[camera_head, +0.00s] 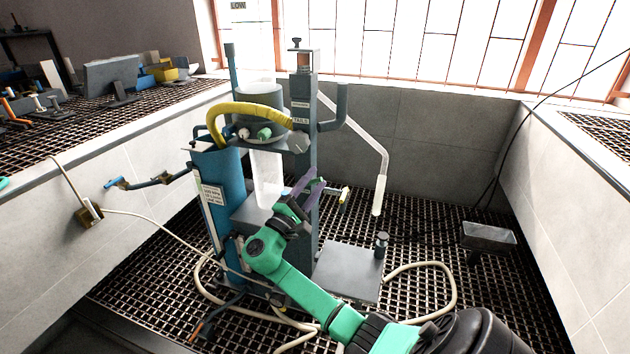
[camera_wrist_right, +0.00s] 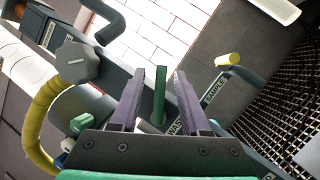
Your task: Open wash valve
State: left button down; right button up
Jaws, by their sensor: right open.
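My right gripper (camera_head: 307,184) is at the front of the flotation machine's grey column (camera_head: 300,125). In the right wrist view its two purple fingers (camera_wrist_right: 159,82) are open. A green lever (camera_wrist_right: 160,92) stands upright in the gap between them, with space visible on both sides. A partly covered label reading like "WASH" (camera_wrist_right: 178,126) lies beside the lever's base, so this appears to be the wash valve. In the head view the gripper hides the valve. My left gripper is not in view.
A yellow-tipped sample handle (camera_head: 344,196) sticks out right of the gripper, near the "SAMPLE" label (camera_wrist_right: 214,90). A yellow hose (camera_head: 240,108) and a grey knob (camera_wrist_right: 77,62) are close by. A grey platform (camera_head: 347,272) stands below right; pale hoses (camera_head: 440,266) lie on the grating.

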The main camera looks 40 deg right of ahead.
pick_arm(q)
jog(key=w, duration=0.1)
jog(key=b, duration=0.1)
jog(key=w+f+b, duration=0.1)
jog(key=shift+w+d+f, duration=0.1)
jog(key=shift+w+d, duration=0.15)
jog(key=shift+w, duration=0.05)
pick_arm(e)
jog(key=v, duration=1.4)
jog(key=shift+r, duration=0.15)
